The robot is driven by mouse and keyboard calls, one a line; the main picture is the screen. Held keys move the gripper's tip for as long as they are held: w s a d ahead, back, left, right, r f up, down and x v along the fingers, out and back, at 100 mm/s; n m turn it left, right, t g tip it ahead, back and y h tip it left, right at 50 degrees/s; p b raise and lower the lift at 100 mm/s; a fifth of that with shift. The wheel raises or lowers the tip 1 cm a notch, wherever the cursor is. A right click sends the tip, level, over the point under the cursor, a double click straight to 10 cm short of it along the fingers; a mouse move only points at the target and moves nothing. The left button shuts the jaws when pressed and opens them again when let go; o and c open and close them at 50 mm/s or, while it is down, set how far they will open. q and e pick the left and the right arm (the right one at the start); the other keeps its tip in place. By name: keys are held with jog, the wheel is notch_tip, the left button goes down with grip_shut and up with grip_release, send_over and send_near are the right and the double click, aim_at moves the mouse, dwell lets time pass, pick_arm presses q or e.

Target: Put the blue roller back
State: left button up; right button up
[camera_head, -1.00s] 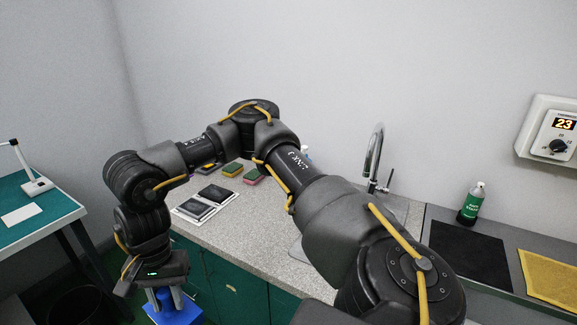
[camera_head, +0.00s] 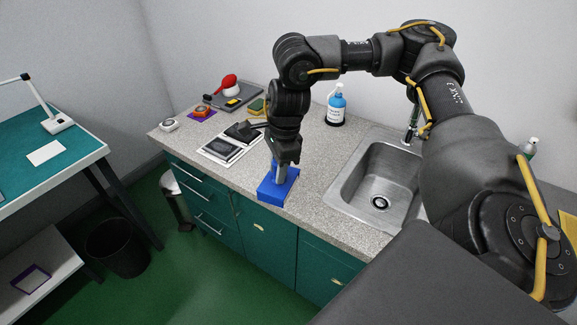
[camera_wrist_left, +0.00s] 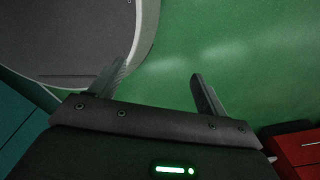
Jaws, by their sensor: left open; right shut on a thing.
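The blue roller (camera_head: 278,190) shows in the head view as a blue block with a grey upright handle. My right gripper (camera_head: 283,164) points down and is shut on that handle. The blue block is at the front edge of the speckled counter, left of the sink; I cannot tell whether it touches the counter top. My left gripper (camera_wrist_left: 160,80) is open and empty over green floor in the left wrist view. It is out of the head view.
The counter (camera_head: 312,170) holds black pads on a white sheet (camera_head: 234,142), a blue bottle (camera_head: 336,104), a red-handled tool (camera_head: 229,86) and a steel sink (camera_head: 378,184). A teal table (camera_head: 80,158) and dark bin (camera_head: 117,247) stand left.

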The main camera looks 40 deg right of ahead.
jog(key=d+m, duration=0.2)
jog(key=d+r+m, duration=0.1)
jog(key=d+m, duration=0.3)
jog(key=m, duration=0.1)
jog(key=shift+d+r+t+h, duration=0.2)
jog(key=shift+r+t+h, duration=0.05)
jog(key=shift+t+h, duration=0.15)
jog(key=s+d+m+h+p, duration=0.1)
jog(key=d+m, duration=0.5)
jog(key=m, duration=0.2)
jog(key=shift+m, duration=0.4)
jog(key=shift+w+d+f+b, duration=0.25)
jog(key=shift+w+f+b, duration=0.1)
jog(key=shift+w+f, duration=1.8)
jog(key=shift+w+d+f+b, duration=0.2)
jog(key=shift+w+f+b, duration=0.15)
jog(key=shift+w+f, duration=1.75)
jog(key=shift+w+d+f+b, duration=0.3)
jog(key=shift+w+f, duration=1.35)
jog(key=shift+w, duration=0.95)
jog(key=shift+w+f, duration=0.1)
jog(key=shift+f, duration=0.15)
pick_arm(q)
jog(key=shift+w+d+f, duration=0.2)
jog(key=shift+w+f, duration=0.15)
jog(key=shift+w, duration=0.2)
jog(key=shift+f, duration=0.1)
